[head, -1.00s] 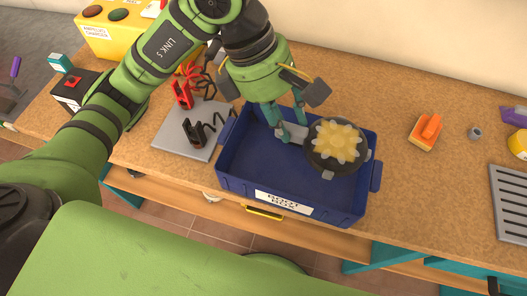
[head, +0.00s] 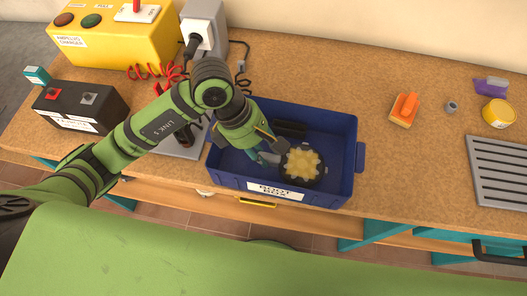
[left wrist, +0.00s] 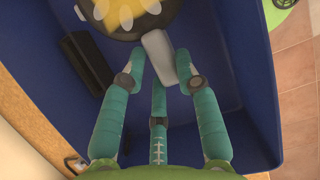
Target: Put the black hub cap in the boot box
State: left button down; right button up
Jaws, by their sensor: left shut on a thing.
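The hub cap (head: 319,178) is a round black disc with a yellow scalloped centre and a pale grey tab. It is inside the outline of the dark blue boot box (head: 354,150), near its labelled front wall. My left gripper (head: 270,158) reaches down into the box and is shut on the hub cap by its grey tab. In the left wrist view the tab (left wrist: 158,55) lies between the teal fingertips, and the hub cap (left wrist: 124,36) is cut off at the top. I cannot tell whether the hub cap touches the floor. My right gripper is not in view.
A black oblong thing (head: 290,128) lies in the box near the back wall. Left are a black battery (head: 90,105), a yellow charger (head: 120,40) and cables.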

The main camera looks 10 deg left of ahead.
pick_arm(q)
notch_tip(320, 180, down, 3)
jog(key=shift+r, duration=0.1)
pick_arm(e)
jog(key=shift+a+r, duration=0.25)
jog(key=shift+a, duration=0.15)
pick_arm(q)
jog(key=shift+f, duration=0.2)
jog(key=c, duration=0.9)
grip_release()
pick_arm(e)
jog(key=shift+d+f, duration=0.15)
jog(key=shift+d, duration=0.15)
pick_arm(q)
jog(key=shift+r, duration=0.1)
